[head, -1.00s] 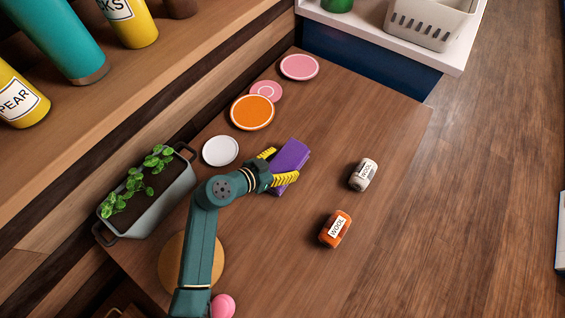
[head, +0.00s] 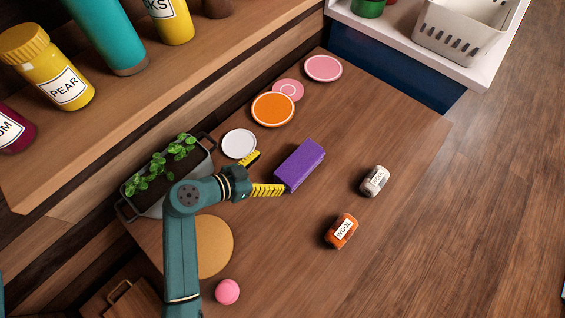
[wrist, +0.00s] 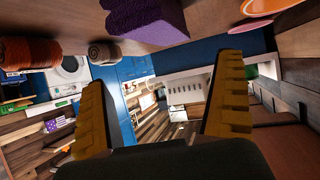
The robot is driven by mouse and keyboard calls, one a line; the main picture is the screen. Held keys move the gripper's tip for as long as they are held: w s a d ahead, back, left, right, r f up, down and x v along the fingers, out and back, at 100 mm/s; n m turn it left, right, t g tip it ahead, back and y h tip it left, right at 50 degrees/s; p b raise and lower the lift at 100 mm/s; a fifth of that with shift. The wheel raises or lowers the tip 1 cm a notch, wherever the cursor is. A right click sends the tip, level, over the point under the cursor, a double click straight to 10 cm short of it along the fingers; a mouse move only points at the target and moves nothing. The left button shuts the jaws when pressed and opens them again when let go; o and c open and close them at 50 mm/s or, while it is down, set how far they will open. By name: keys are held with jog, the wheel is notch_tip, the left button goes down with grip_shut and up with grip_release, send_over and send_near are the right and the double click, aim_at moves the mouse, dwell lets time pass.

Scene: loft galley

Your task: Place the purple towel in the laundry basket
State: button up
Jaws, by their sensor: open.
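The purple towel (head: 300,165) is a folded block on the wooden table, and it also shows at the top of the wrist view (wrist: 145,16). My gripper (head: 270,172) is open and empty, just left of the towel. Its lower yellow finger points at the towel's near left end; whether it touches cannot be told. In the wrist view nothing is between the fingers (wrist: 160,70). The laundry basket (head: 452,42) is a pale, slotted bin on the white counter at the top right, apart from the towel.
A white disc (head: 239,144), an orange disc (head: 273,109) and a planter (head: 165,180) are along the left.

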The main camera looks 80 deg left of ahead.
jog(key=shift+s+d+r, duration=0.15)
jog(key=shift+s+r, duration=0.05)
jog(key=shift+s, duration=0.05)
jog(key=w+d+r+m+t, duration=0.2)
jog(key=w+d+r, duration=0.4)
jog(key=w+r, duration=0.4)
jog(key=w+d+r+m+t, duration=0.1)
jog(key=w+d+r+m, duration=0.2)
jog(key=w+d+r, duration=0.65)
jog(key=w+d+r+t+h, duration=0.1)
jog(key=w+d+r+t, duration=0.2)
jog(key=d+r, duration=0.5)
jog(key=w+d+r+t+h, duration=0.2)
jog(key=w+d+r, duration=0.1)
jog(key=d+r, duration=0.5)
jog(key=shift+m+t+h, duration=0.3)
jog(key=shift+t, duration=0.1)
jog(key=shift+o, duration=0.2)
jog(key=s+d+r+t+h, duration=0.1)
jog(key=s+d+r+t, duration=0.1)
jog(key=d+r, duration=0.4)
jog(key=shift+s+d+r+h, duration=0.4)
jog(key=shift+s+d, duration=0.1)
jog(key=shift+s, duration=0.2)
jog(key=shift+f, duration=0.1)
